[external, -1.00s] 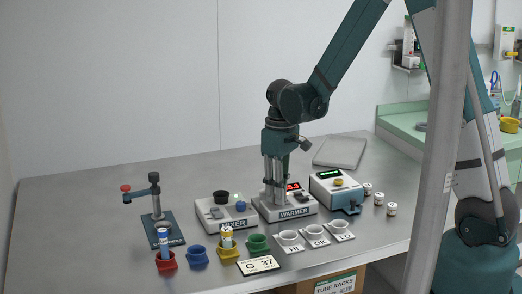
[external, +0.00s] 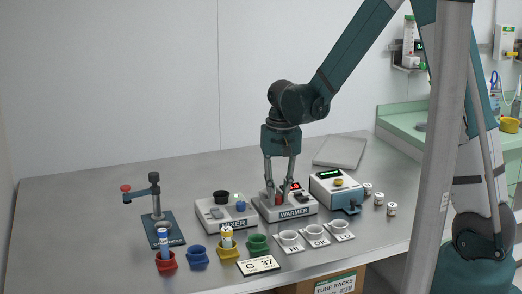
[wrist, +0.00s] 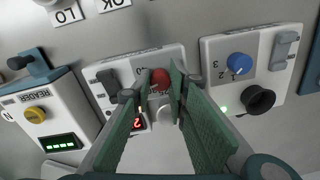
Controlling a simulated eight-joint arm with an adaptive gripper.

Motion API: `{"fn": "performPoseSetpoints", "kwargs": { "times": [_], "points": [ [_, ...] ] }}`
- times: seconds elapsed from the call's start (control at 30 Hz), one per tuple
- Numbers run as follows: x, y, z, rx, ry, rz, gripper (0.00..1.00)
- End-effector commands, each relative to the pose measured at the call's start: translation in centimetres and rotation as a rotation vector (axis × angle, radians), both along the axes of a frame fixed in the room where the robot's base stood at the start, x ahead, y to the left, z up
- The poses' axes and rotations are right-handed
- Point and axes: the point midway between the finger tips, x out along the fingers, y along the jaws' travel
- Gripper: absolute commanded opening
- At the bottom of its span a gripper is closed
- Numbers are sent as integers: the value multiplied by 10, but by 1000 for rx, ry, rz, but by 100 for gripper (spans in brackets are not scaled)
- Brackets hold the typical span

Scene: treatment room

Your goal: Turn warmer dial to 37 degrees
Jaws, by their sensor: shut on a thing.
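The warmer (external: 294,212) is a pale box with a WARMER label, standing in the middle of the steel table. Its red dial (wrist: 160,77) sits between my fingertips in the wrist view. My gripper (external: 278,197) points straight down over the warmer, with its fingers shut on the dial. The dial also shows as a red spot between the fingers in the external view (external: 278,199). The warmer's red display (wrist: 138,122) is partly hidden by a finger, so I cannot read its full value. A card (external: 258,265) in front reads G 37.
The mixer (external: 214,222) with a blue knob stands close to the left of the warmer. The reader (external: 325,188) stands close to its right. Coloured cups (external: 197,258) and white HI, OK and LO cups (external: 317,236) line the front. A flat grey tray (external: 340,152) lies behind.

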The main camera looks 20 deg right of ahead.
Motion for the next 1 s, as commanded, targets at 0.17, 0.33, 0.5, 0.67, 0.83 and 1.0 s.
{"fn": "performPoseSetpoints", "kwargs": {
  "times": [0.17,0.33,0.5,0.67,0.83,1.0],
  "points": [
    [-1,0,0,0,0,-48,5],
    [-1,0,0,0,1,-62,5],
    [-1,0,0,0,1,-62,5],
    [-1,0,0,0,1,-62,22],
    [0,0,0,0,1,-62,32],
    [0,0,0,0,1,-61,32]
  ]
}}
